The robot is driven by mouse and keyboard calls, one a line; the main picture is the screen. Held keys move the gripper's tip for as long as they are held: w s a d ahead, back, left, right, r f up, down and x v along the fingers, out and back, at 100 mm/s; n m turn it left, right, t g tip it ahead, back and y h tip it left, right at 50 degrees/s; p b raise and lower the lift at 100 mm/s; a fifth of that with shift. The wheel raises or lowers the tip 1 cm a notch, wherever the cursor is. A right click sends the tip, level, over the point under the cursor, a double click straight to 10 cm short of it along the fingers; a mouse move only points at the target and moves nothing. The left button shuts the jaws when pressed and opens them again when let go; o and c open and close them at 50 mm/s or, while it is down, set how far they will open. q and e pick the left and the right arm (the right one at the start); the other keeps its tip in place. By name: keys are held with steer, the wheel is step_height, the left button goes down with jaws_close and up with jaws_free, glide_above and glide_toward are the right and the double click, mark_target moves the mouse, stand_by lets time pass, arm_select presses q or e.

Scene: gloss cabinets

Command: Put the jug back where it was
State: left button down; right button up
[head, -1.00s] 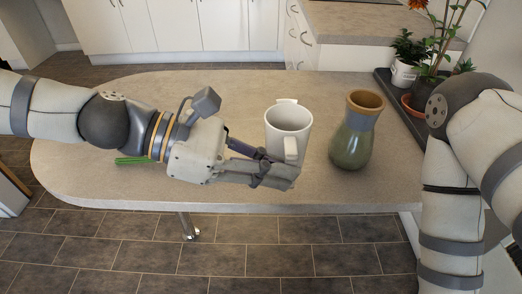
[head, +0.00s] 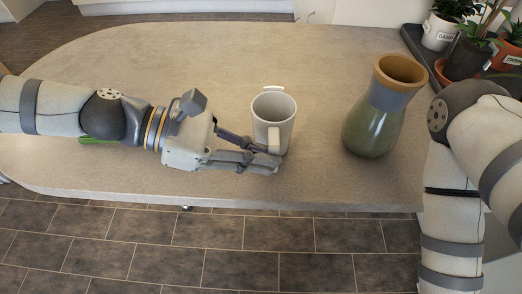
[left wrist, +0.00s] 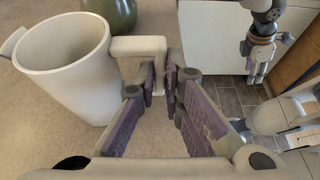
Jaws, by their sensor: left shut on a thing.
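The white jug (head: 272,107) is upright over the counter in the head view. Its near handle (head: 274,139) faces the front edge, and a second white loop shows at its far side. My left gripper (head: 277,158) is shut on the near handle. In the left wrist view the jug (left wrist: 65,75) fills the left side, and its handle (left wrist: 140,46) runs between my finger pads (left wrist: 159,88). I cannot tell whether the jug's base touches the counter. My right gripper (left wrist: 258,62) hangs small at the top right of the left wrist view; its opening is unclear.
A green vase with a tan rim (head: 372,125) stands right of the jug with a gap between. Potted plants (head: 440,30) stand at the back right. A green object (head: 97,140) lies partly under my left arm. The counter (head: 200,70) behind the jug is clear.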

arm_select(q)
steer(key=c, duration=2.1)
jaws_free()
steer(key=shift+f, duration=0.15)
steer(key=shift+c, duration=0.2)
steer(key=o, duration=0.4)
steer(key=shift+o, duration=0.2)
steer(key=shift+r, duration=0.35)
steer(key=p+v, duration=0.2)
steer(key=v, duration=1)
arm_select(e)
steer(key=shift+t, duration=0.5)
steer(key=w+r, duration=0.3)
arm_select(q)
steer(key=shift+f, duration=0.25)
arm_select(e)
steer(key=shift+s, duration=0.1)
